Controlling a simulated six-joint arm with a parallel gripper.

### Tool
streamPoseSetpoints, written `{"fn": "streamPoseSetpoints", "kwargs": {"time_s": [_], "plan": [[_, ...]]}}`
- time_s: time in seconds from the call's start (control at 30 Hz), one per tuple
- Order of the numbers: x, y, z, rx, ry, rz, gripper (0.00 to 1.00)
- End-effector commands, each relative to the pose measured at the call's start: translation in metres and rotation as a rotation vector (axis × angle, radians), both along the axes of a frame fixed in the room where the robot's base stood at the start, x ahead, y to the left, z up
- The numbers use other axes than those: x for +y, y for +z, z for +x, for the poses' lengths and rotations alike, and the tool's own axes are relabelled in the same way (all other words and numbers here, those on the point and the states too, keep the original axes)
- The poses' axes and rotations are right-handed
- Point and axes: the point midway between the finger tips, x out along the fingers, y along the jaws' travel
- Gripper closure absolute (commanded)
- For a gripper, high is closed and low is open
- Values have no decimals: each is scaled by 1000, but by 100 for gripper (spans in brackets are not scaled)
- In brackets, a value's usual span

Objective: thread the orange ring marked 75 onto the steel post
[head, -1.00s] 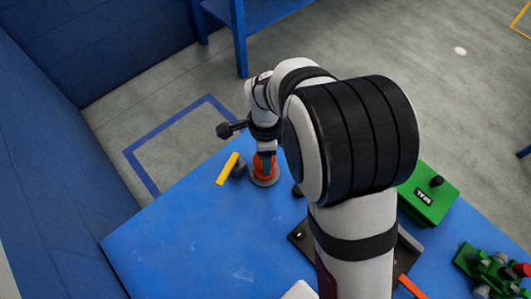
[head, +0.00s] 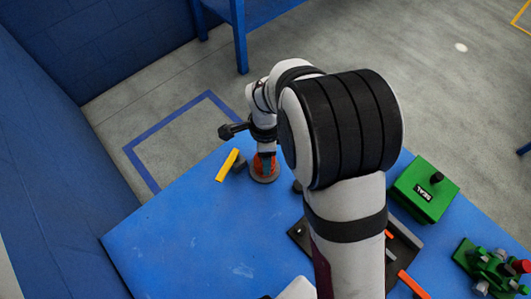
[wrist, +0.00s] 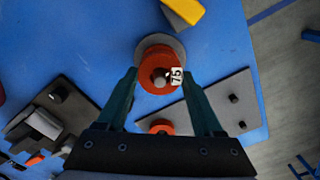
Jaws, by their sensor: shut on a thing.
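The orange ring (wrist: 150,62) marked 75 lies between the two teal fingertips of my gripper (wrist: 160,76), which is shut on it. In the wrist view the steel post (wrist: 161,77) shows its top end inside the ring's hole, so the ring appears to be around it. A grey round base (wrist: 157,38) shows past the ring's far edge. In the head view the ring (head: 258,164) is low over the base (head: 264,179), with a finger in front of it. I cannot tell whether the ring rests on the base.
A yellow-handled thing (head: 227,165) with a grey block lies close to the left of the base. A green box marked SEAL (head: 423,190) and green fixtures (head: 490,265) stand at the right. Dark plates lie near my arm. The blue table's left front (head: 190,245) is clear.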

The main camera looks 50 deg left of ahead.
Motion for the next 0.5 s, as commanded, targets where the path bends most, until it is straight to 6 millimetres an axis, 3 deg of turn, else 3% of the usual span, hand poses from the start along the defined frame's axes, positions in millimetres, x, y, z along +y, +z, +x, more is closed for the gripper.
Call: {"fn": "streamPoseSetpoints", "kwargs": {"time_s": [0.5], "plan": [[0,-7,0,0,0,0,87]]}}
